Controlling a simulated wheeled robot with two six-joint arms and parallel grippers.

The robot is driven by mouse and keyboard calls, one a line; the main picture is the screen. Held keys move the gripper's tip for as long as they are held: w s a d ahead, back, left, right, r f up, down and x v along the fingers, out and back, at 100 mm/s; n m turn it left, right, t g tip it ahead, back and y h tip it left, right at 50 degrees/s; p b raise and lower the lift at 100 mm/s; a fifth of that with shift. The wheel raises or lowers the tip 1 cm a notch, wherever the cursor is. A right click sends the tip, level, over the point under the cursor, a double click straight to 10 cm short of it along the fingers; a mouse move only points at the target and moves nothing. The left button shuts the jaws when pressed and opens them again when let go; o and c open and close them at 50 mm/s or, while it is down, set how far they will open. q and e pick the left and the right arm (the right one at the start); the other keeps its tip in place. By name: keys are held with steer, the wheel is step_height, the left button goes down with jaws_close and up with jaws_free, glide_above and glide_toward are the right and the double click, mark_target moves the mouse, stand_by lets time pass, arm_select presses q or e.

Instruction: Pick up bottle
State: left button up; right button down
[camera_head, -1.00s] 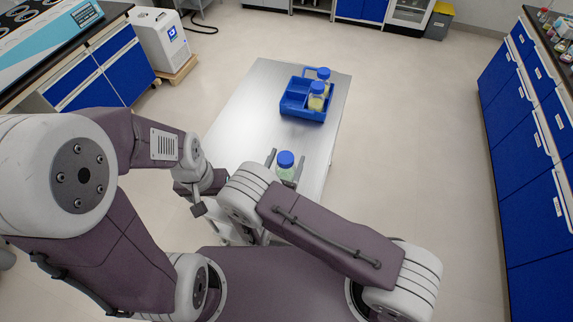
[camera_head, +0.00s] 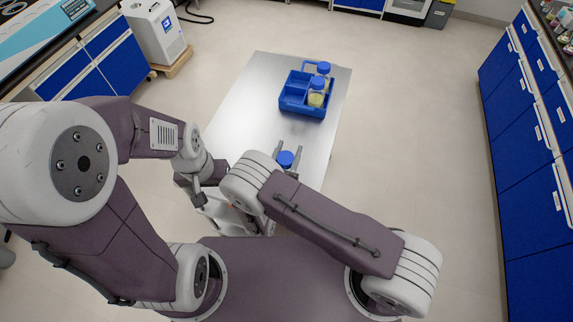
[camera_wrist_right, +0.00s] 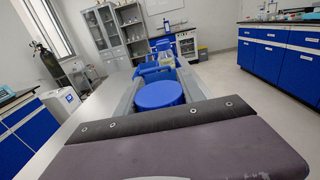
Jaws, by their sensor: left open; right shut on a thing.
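A bottle with a round blue cap (camera_head: 285,158) is between the two fingers of my right gripper (camera_head: 289,151), at the near end of the metal table. The gripper is shut on it. In the right wrist view the blue cap (camera_wrist_right: 159,95) fills the gap between the fingers. Its body is mostly hidden, and I cannot tell whether its base touches the table. My left gripper (camera_head: 198,192) is open and empty, left of the table's near end.
A blue divided tray (camera_head: 294,109) with two blue-capped bottles (camera_head: 316,97) stands at the table's (camera_head: 240,118) far right. The table's left side is bare. Blue cabinets (camera_head: 520,130) line the right, with open floor between.

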steer(key=shift+s+r, duration=0.1)
steer(key=shift+r, duration=0.1)
steer(key=shift+r+p, duration=0.35)
steer(key=shift+p, duration=0.05)
steer(key=s+d+r+p, duration=0.2)
steer(key=d+r+p, duration=0.8)
steer(key=d, duration=0.1)
steer(key=shift+s+d+p, duration=0.15)
steer(key=shift+s+p, duration=0.15)
steer(key=shift+s, duration=0.1)
steer(key=shift+f, duration=0.15)
